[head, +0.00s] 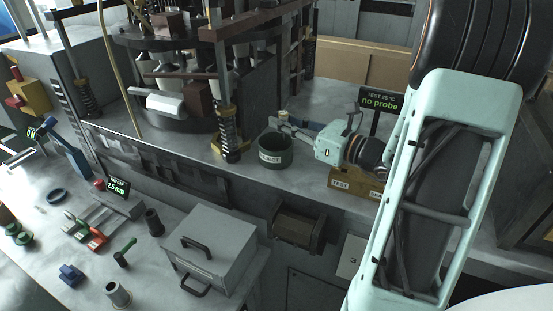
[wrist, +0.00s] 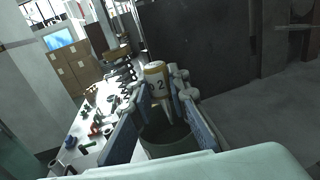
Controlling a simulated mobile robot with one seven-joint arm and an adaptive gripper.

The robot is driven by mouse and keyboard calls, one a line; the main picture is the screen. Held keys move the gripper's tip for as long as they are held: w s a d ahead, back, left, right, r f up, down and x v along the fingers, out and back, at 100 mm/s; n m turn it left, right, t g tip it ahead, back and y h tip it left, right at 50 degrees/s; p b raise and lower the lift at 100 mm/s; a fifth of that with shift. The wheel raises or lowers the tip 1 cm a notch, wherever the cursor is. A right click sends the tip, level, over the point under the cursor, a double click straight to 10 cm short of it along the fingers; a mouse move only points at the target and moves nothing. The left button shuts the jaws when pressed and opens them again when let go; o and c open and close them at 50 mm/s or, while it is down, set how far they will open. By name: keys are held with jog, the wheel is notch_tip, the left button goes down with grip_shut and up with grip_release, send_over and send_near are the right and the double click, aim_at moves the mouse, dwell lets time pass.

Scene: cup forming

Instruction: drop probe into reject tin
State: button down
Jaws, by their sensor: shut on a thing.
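The reject tin (head: 276,158) is a dark green, open round tin with a pale label, standing on the grey ledge in the head view. It also shows in the wrist view (wrist: 172,147), below the fingers. My gripper (head: 289,122) is above the tin, reaching in from the right. It is shut on the probe (wrist: 155,76), which has a white and orange head marked 2. In the head view only the probe's pale top (head: 283,115) shows clearly. In the wrist view the probe points down over the tin's mouth; the tin's inside is mostly hidden.
A wooden test block (head: 343,184) stands right of the tin, with a display (head: 378,101) reading "no probe" behind it. The forming machine (head: 180,105) stands to the left. A grey box (head: 210,250) and small tools lie on the lower bench.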

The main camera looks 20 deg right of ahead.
jog(key=shift+f, duration=0.1)
jog(key=c, duration=1.8)
grip_release()
jog(key=shift+o, duration=0.2)
jog(key=v, duration=1.2)
